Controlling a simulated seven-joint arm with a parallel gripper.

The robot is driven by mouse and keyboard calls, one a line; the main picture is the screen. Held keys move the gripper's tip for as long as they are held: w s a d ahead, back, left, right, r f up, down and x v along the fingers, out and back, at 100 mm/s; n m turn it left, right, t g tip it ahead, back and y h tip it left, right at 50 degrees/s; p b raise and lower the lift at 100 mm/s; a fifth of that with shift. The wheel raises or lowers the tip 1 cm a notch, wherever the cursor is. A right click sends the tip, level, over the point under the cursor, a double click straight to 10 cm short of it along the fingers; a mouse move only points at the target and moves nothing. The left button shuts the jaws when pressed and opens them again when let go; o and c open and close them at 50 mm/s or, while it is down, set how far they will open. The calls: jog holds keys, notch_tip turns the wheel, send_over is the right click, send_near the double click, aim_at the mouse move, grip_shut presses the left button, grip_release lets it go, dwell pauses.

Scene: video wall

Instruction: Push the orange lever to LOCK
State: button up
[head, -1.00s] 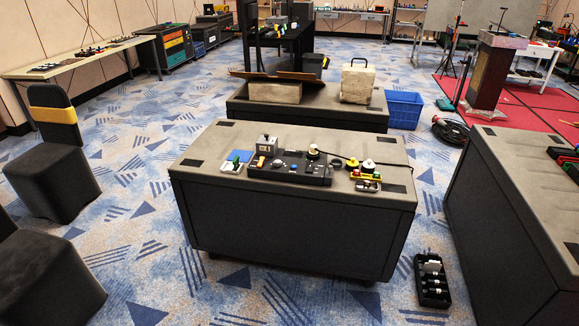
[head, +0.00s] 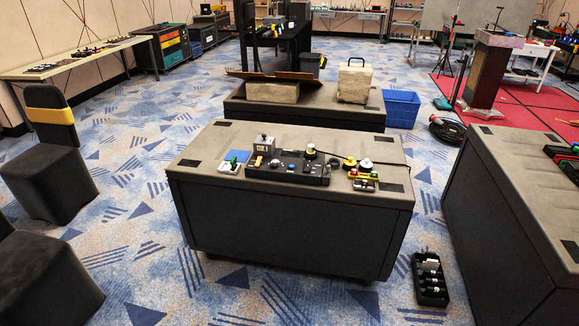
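In the head view, a dark control panel (head: 288,174) with several small knobs and buttons lies on top of the grey case table (head: 215,150) in the middle. A small orange part, which looks like the orange lever (head: 258,161), stands up at the panel's left end. Its LOCK marking is too small to read, so I cannot tell which position it is in. My gripper and arm are not in view.
A grey box (head: 264,142), a blue-and-white piece (head: 234,161) and yellow-ringed parts (head: 349,163) sit around the panel. A black cable crosses the right side. Another dark case (head: 520,210) stands right. A black tray (head: 431,280) lies on the floor. Carpet in front is clear.

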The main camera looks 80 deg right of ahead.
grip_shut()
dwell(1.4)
